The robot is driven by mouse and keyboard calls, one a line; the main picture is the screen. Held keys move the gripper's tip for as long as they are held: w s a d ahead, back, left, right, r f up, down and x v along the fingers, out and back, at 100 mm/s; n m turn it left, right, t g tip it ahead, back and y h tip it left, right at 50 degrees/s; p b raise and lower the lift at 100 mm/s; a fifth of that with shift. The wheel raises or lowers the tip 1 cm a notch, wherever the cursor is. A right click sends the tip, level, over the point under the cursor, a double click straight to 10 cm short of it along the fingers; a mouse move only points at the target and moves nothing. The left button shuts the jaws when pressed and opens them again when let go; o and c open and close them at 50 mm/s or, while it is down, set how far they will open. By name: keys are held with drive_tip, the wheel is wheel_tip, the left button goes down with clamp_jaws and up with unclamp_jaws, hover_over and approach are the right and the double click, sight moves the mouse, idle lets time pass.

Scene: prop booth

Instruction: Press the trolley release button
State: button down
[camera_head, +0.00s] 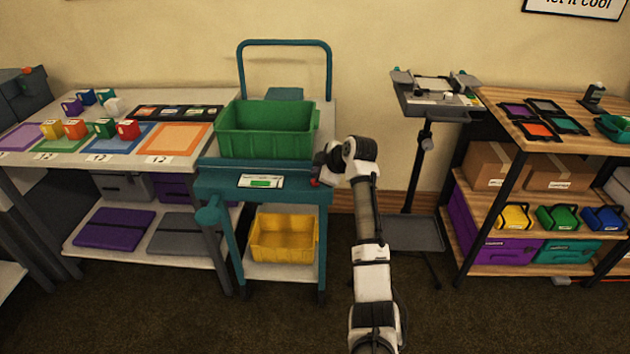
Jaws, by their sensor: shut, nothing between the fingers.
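The teal trolley (212,187) stands left of centre, against the left table. A white panel with a green strip (262,182) is on its front edge. A small red spot (315,182) shows at the right end of that edge, beside my gripper; it may be the release button, but it is too small to be sure. My gripper (320,174) is shut and empty at the trolley's right front corner. My wrist partly covers this spot, so I cannot tell whether the fingertips touch the red part.
A green bin (267,145) sits on the trolley's top and a yellow bin (283,240) on its lower shelf. The left table (185,166) holds coloured blocks and mats. A stand (425,150) and a wooden shelf unit (545,145) are to the right. Carpet in front is clear.

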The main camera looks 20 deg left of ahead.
drive_tip(key=shift+f, duration=0.1)
idle(0.3)
drive_tip(key=shift+f, duration=0.35)
drive_tip(key=shift+f+b, duration=0.5)
idle(0.8)
drive_tip(key=shift+r+p, duration=0.55)
drive_tip(key=shift+r, duration=0.35)
drive_tip(key=shift+r, duration=0.1)
drive_tip(key=shift+r+p, duration=1.55)
drive_tip(key=shift+r, duration=0.9)
